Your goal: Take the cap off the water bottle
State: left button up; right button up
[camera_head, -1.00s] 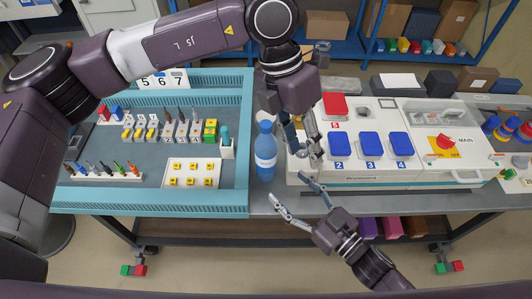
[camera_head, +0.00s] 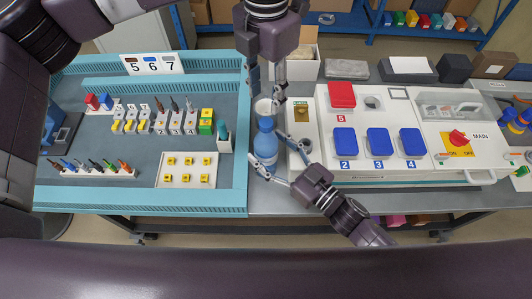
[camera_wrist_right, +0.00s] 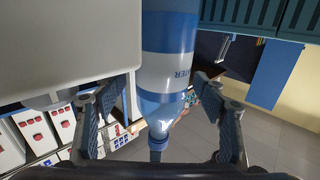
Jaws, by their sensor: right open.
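The blue water bottle (camera_head: 265,148) stands upright at the right edge of the teal-framed board, with its blue cap (camera_head: 266,124) on top. My right gripper (camera_head: 267,147) is open, with one finger on each side of the bottle. In the right wrist view the bottle (camera_wrist_right: 167,75) lies between the spread fingers (camera_wrist_right: 155,95), with a visible gap on the left side and its cap (camera_wrist_right: 158,146) low in the picture. My left gripper (camera_head: 266,95) points down above and behind the bottle with its fingers apart. A pale cup-like object (camera_head: 263,107) shows between its fingertips.
The white switch panel (camera_head: 360,165) with blue and red covers stands close on the right. The teal-framed board (camera_head: 241,150) with sockets, tools and a yellow-button plate (camera_head: 187,169) is on the left. An open box (camera_head: 300,66) stands behind.

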aim_at(267, 122)
jog(key=shift+w+a, duration=0.3)
pick_arm(q)
jog(key=shift+s+r, duration=0.15)
jog(key=shift+s, duration=0.15)
pick_arm(e)
jog(key=shift+s+a+r, duration=0.1)
jog(key=shift+a+r, duration=0.05)
pick_arm(q)
jog(key=shift+w, duration=0.2)
pick_arm(e)
jog(key=c, duration=0.7)
grip_shut()
pick_arm(q)
jog(key=m, duration=0.7)
jog(key=shift+d, duration=0.1)
jog(key=m, duration=1.2)
jog(key=shift+m, duration=0.3)
jog(key=m, duration=0.3)
jog(key=shift+m, duration=0.3)
jog(key=m, duration=0.3)
jog(key=shift+m, duration=0.3)
jog(key=m, duration=0.4)
jog(key=shift+f+m, duration=0.4)
jog(key=shift+f, duration=3.65)
